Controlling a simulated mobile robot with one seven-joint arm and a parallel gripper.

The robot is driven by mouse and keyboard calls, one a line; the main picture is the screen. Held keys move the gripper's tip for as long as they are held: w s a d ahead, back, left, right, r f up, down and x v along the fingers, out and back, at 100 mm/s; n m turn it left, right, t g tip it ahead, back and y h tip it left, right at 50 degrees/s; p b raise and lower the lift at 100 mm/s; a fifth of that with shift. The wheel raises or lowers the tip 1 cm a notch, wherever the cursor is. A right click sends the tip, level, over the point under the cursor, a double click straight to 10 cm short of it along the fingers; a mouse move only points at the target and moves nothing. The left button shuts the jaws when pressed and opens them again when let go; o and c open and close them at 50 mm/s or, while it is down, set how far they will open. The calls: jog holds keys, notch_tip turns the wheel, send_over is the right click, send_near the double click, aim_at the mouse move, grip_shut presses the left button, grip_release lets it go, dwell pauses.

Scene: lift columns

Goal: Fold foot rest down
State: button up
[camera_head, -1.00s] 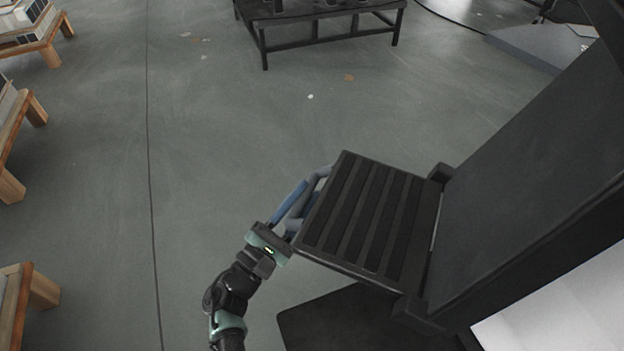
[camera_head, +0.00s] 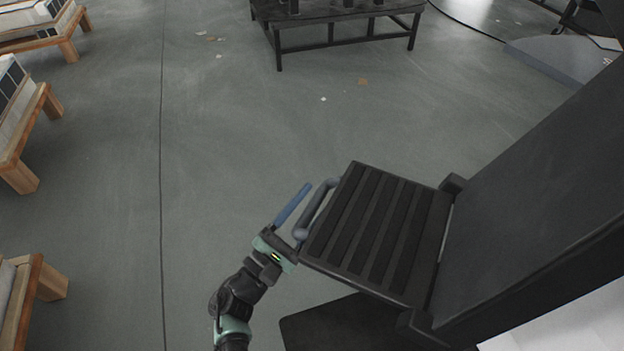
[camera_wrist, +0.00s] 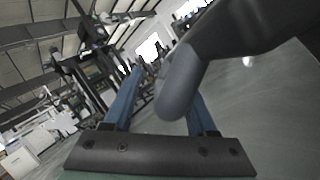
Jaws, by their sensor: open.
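The foot rest (camera_head: 375,232) is a black ribbed plate in the head view. It sticks out roughly level from the base of a tall dark panel, with its hinge side at the right. A grey bar handle (camera_head: 314,207) runs along its left edge. My gripper (camera_head: 306,188) is open at that edge, with one blue finger showing left of the handle. In the wrist view, the handle (camera_wrist: 178,85) passes close in front of the blue fingers, lying between them in the picture and covering part of the right one. I cannot tell whether they touch.
The tall dark panel (camera_head: 540,195) slopes up at the right. A black base plate (camera_head: 335,325) lies below the foot rest. Wooden stands (camera_head: 22,178) line the left, and a black table (camera_head: 340,22) stands at the back.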

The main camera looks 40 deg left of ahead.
jog(key=shift+s, duration=0.15)
jog(key=v, duration=1.2)
jog(key=shift+s, duration=0.35)
jog(key=shift+a+f, duration=0.1)
jog(key=shift+a, duration=0.05)
